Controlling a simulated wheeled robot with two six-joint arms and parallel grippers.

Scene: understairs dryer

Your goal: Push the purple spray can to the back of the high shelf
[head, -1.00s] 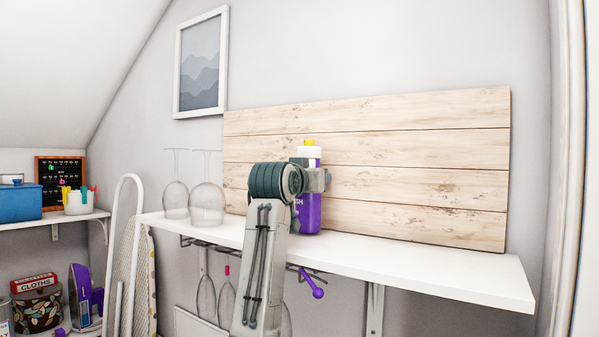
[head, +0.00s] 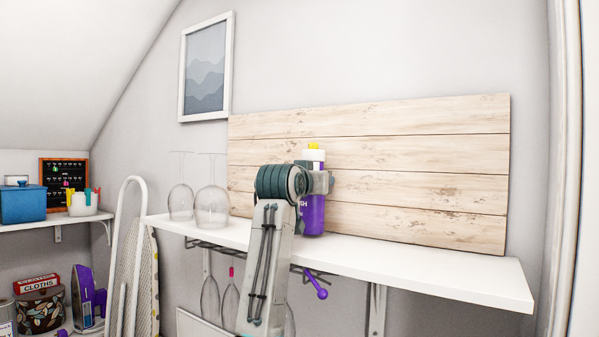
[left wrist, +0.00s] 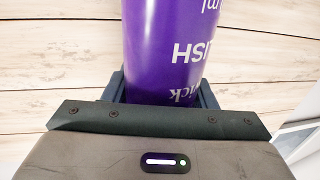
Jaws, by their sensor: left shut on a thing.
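The purple spray can (head: 312,215), with a white top and yellow nozzle, stands upright on the white high shelf (head: 430,268), close in front of the wood plank panel. My left gripper (head: 322,182) is shut around the can's body at about mid-height, and my left arm partly hides the can in the head view. In the left wrist view the can (left wrist: 170,45) stands between the jaws (left wrist: 160,90), with white lettering on its side. Whether the can's base touches the shelf is hard to tell. My right gripper is not in view.
The wood plank panel (head: 420,170) leans on the wall at the back of the shelf. Upturned wine glasses (head: 212,200) stand at the shelf's left end; more glasses (head: 210,300) hang below. The shelf's right part is clear. An ironing board (head: 130,240) stands at left.

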